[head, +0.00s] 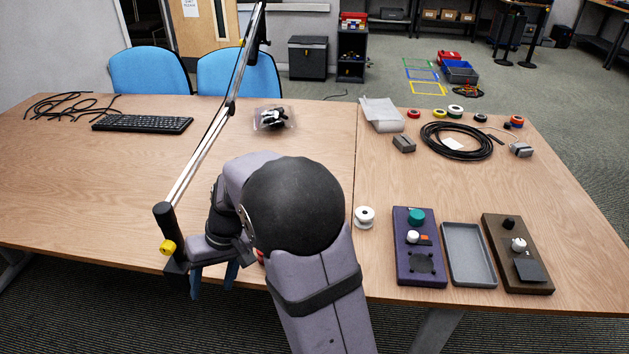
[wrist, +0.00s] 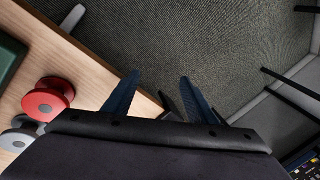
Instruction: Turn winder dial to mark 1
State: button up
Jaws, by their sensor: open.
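A brown box (head: 496,244) with a black knob (head: 509,223), a white knob (head: 518,244) and a black plate stands farther right. I cannot tell which is the winder, and dial marks are too small to read. My gripper (head: 214,283) is open and empty at the table's front edge, well left of both boxes. The wrist view shows its spread fingers (wrist: 159,82) with carpet beyond them.
A grey tray (head: 457,227) lies between the boxes. A white spool (head: 364,217) stands left of the purple box. A red spool (wrist: 48,98) and a grey spool (wrist: 20,134) show beside my gripper. My arm hides the front middle of the table.

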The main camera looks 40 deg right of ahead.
jog(key=w+d+r+p, duration=0.3)
jog(key=w+r+p, duration=0.1)
jog(key=r, duration=0.2)
jog(key=d+r+n+h+p, duration=0.1)
jog(key=d+n+p, duration=0.1)
jog(key=d, duration=0.7)
jog(key=d+r+n+h+p, duration=0.1)
jog(key=d+n+p, duration=0.2)
jog(key=d, duration=0.6)
jog(key=d+r+n+g+h+p, duration=0.1)
jog(key=d+r+n+h+p, duration=0.1)
jog(key=d, duration=0.8)
jog(key=shift+n+p, duration=0.3)
jog(key=shift+p, duration=0.5)
jog(key=shift+d, duration=0.25)
jog(key=shift+w+f+p, duration=0.1)
jog(key=shift+f+p, duration=0.7)
jog(key=shift+f, duration=2.85)
jog(key=shift+c, duration=0.7)
jog(key=c, duration=0.9)
